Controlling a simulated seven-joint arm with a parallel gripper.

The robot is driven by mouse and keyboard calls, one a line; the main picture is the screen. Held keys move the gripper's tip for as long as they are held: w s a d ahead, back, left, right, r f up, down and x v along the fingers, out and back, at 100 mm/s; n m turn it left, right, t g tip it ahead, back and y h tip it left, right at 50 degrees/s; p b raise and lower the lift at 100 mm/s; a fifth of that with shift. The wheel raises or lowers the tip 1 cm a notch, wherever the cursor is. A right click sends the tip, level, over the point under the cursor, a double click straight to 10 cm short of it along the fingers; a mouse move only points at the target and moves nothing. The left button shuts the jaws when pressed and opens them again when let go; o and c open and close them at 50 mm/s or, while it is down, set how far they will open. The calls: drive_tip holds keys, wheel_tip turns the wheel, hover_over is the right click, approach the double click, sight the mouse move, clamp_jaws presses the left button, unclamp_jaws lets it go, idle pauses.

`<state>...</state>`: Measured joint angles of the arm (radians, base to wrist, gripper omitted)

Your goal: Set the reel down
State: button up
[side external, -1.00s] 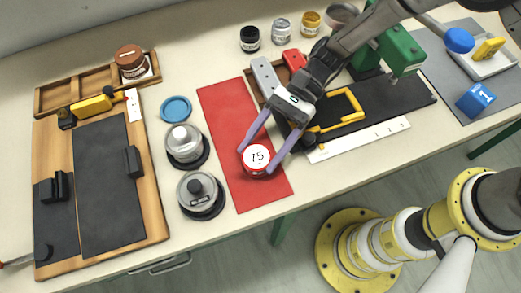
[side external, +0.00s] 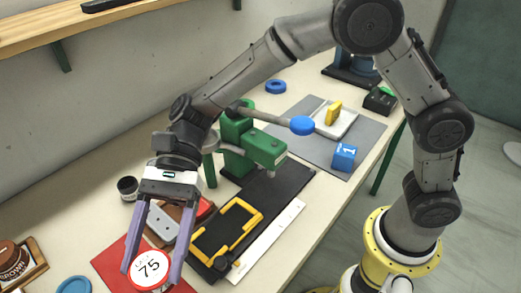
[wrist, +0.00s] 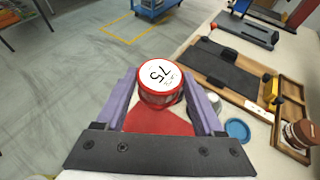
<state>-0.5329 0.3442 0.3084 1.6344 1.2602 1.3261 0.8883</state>
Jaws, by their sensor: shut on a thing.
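The reel (side external: 151,268) is a short red cylinder with a white top label marked 75. My gripper (side external: 149,276) points down with its two purple fingers on either side of the reel, shut on it. The wrist view also shows the reel (wrist: 158,86) between the fingertips, label facing the camera. The red mat (side external: 112,262) lies below the reel. I cannot tell whether the reel's underside touches the mat.
A grey block (side external: 162,223), a black tray with a yellow frame (side external: 238,208) and a white ruler (side external: 268,240) lie to the right. A green press (side external: 262,147) stands behind. A blue lid (side external: 74,286) and a brown jar (side external: 12,258) are at left.

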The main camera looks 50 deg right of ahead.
sight(154, 256)
wheel_tip(154, 256, up, 8)
drive_tip(key=shift+r, duration=0.15)
drive_tip(key=w+d+m+t+y, duration=0.1)
drive_tip(key=w+d+m+t, duration=0.3)
drive_tip(key=d, duration=0.7)
drive_tip(key=w+d+m+t+y, duration=0.15)
drive_tip(key=w+d, duration=0.35)
drive_tip(key=d, duration=0.6)
drive_tip(key=s+d+m+t+h, duration=0.1)
drive_tip(key=s+d+m+t, duration=0.3)
drive_tip(key=d, duration=0.8)
drive_tip(key=s+d+m+t+h, duration=0.25)
drive_tip(key=d+m+t, duration=0.2)
drive_tip(key=d, duration=0.75)
wheel_tip(154, 256, down, 11)
drive_tip(key=n, duration=0.1)
drive_tip(key=shift+t+y, duration=0.3)
drive_tip(key=shift+y, duration=0.1)
drive_tip(key=w+f, duration=0.3)
drive_tip(key=w, duration=0.1)
drive_tip(key=w+d+f, duration=0.1)
drive_tip(key=w+f, duration=0.2)
drive_tip(key=w, duration=0.1)
drive_tip(key=w+f, duration=0.3)
drive_tip(key=w, duration=0.1)
drive_tip(key=shift+w+d, duration=0.3)
drive_tip(key=shift+d, duration=0.1)
drive_tip(key=shift+w+d+f, duration=0.1)
drive_tip(key=shift+w+f, duration=0.45)
drive_tip(key=shift+f, duration=1.6)
